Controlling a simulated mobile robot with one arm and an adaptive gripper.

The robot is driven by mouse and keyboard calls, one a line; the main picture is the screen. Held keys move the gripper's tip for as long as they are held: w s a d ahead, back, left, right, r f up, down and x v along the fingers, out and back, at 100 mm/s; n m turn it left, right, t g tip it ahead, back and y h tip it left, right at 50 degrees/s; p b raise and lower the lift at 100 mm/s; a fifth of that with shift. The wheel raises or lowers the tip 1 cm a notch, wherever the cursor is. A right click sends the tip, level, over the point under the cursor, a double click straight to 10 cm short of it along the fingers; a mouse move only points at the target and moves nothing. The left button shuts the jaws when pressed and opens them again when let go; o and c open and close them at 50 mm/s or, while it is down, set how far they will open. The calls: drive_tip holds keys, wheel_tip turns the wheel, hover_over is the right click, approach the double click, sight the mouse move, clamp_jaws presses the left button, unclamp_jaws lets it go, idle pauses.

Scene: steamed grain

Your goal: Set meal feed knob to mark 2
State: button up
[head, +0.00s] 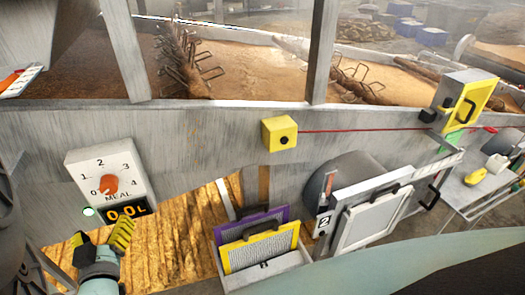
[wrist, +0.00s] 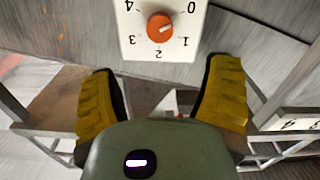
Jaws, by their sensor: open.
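The meal feed knob (head: 109,184) is orange and round, on a white dial plate (head: 128,168) marked 0 to 4 at the left of the grey metal wall. The wrist view shows the knob (wrist: 160,27) upside down, with 2 below it. Its small pale mark seems to point to the 0 and 1 side; the exact setting is hard to tell. A dark display (head: 127,211) under the dial shows orange digits like 0.0L. My gripper (head: 100,235) has yellow fingers, spread and empty, below the dial. In the wrist view my gripper (wrist: 162,72) is apart from the knob.
A yellow box (head: 279,133) with a black button and a red cord (head: 360,130) sit along the wall. Purple and yellow framed screens (head: 262,245) stand in a bin to the right. A table (head: 475,185) is at far right.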

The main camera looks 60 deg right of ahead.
sight(108, 189)
drive_tip(key=p+x, duration=0.3)
drive_tip(key=x, duration=0.7)
drive_tip(key=shift+w+d+r+p, duration=0.1)
drive_tip(key=shift+w+d+p, duration=0.1)
drive_tip(key=shift+w+p, duration=0.15)
drive_tip(key=shift+x, duration=1.15)
drive_tip(key=c, duration=1.2)
drive_tip(key=shift+d, duration=0.1)
